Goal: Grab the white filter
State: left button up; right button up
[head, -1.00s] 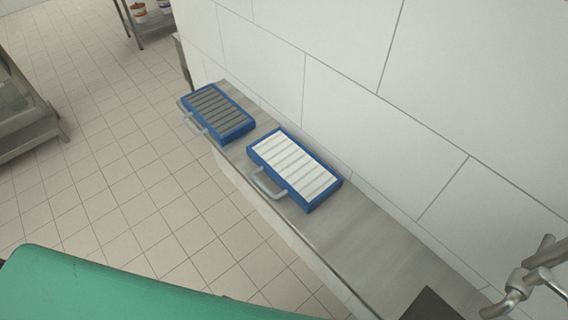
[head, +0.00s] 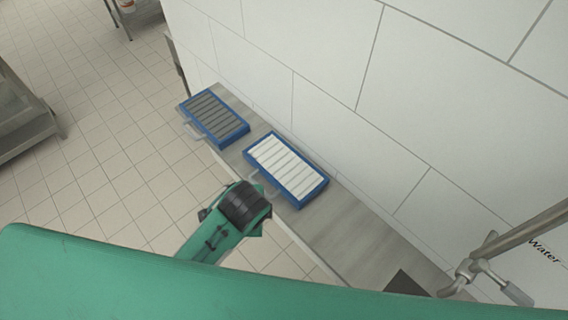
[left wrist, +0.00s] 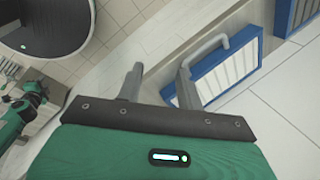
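The white filter (head: 287,168) is a blue frame with white slats and a grey handle (head: 262,184), lying on the steel ledge by the wall. My left arm's black wrist end is just in front of it in the head view, near the handle; the fingertips are not clear there. In the left wrist view my left gripper (left wrist: 158,76) has its two fingers apart with nothing between them. The filter's slats also show there (left wrist: 236,66). My right gripper is not seen.
A second blue-framed filter (head: 214,117) with dark slats lies on the ledge (head: 345,228), left of the white one. The tiled wall stands close behind. A metal pipe fitting (head: 478,272) is at the lower right.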

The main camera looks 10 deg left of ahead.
aim_at(279, 172)
pick_arm(q)
jog(key=w+d+r+m+t+y, duration=0.1)
jog(key=w+d+r+m+y, duration=0.15)
jog(key=w+m, duration=0.5)
jog(key=w+a+f+p, duration=0.1)
jog(key=f, duration=0.2)
jog(key=w+a+f+m+p, duration=0.1)
jog(key=w+a+f, duration=0.1)
jog(key=f, duration=0.1)
jog(key=w+a+f+m+p, duration=0.1)
jog(key=f, duration=0.3)
jog(key=shift+w+a+y+p, duration=0.15)
jog(key=shift+a+y+p, duration=0.15)
jog(key=shift+p, duration=0.1)
jog(key=shift+w+a+f, duration=0.1)
jog(key=shift+w+f, duration=0.05)
jog(key=shift+f, duration=0.35)
grip_shut()
